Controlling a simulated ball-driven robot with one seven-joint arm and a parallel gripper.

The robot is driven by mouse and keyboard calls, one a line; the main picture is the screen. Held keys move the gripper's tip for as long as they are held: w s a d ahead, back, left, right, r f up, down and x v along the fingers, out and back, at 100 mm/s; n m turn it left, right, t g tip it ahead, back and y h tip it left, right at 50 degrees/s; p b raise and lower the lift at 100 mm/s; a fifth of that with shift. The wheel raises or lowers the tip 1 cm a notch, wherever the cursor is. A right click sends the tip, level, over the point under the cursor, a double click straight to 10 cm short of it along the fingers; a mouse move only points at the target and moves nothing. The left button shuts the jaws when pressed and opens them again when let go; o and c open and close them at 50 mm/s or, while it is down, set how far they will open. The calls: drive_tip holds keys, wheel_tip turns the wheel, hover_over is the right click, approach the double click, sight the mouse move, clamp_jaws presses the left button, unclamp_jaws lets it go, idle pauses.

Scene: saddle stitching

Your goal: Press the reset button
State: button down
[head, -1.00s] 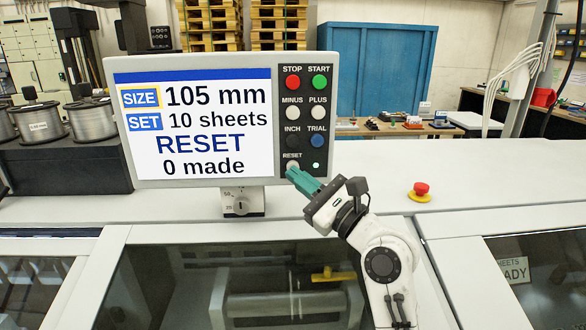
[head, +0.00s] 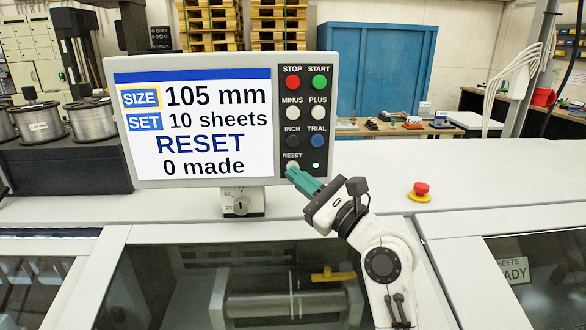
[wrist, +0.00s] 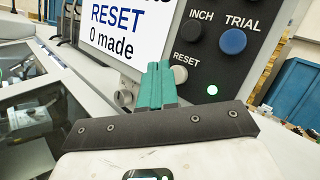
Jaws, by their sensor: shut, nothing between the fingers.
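The RESET button (head: 292,165) is a pale round button at the lower left of the dark key panel, below INCH. My gripper (head: 291,173) has green fingers, shut and empty, pointing up at it from the lower right. The fingertips overlap the button's lower edge in the head view. In the wrist view the button (wrist: 180,74) shows just right of the fingertips (wrist: 158,66). I cannot tell whether they touch. The screen (head: 195,125) reads "SIZE 105 mm", "SET 10 sheets", "RESET" and "0 made".
STOP (head: 292,82), START (head: 319,82), MINUS (head: 292,113), PLUS (head: 318,113), INCH (head: 292,140) and TRIAL (head: 317,140) buttons sit above, and a lit green lamp (head: 316,165) beside. A knob box (head: 241,204) stands below the screen. A red emergency button (head: 421,189) is at right.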

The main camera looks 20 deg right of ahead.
drive_tip(key=shift+w, duration=0.1)
drive_tip(key=shift+w+d, duration=0.15)
drive_tip(key=shift+w, duration=0.15)
drive_tip(key=shift+w+d, duration=0.15)
drive_tip(key=shift+w, duration=0.35)
idle(1.0)
drive_tip(key=shift+s+p, duration=0.1)
drive_tip(key=shift+p, duration=0.25)
drive_tip(key=shift+s+a+p, duration=0.3)
drive_tip(key=shift+s+p, duration=0.25)
drive_tip(key=shift+s, duration=0.25)
drive_tip(key=shift+s+a+p, duration=0.25)
drive_tip(key=shift+s+p, duration=0.1)
drive_tip(key=shift+s, duration=0.45)
drive_tip(key=shift+s+a+p, duration=0.25)
drive_tip(key=shift+s+p, duration=0.15)
drive_tip(key=shift+s, duration=0.4)
drive_tip(key=shift+s+a+p, duration=0.25)
drive_tip(key=shift+s+p, duration=0.1)
drive_tip(key=shift+s, duration=0.45)
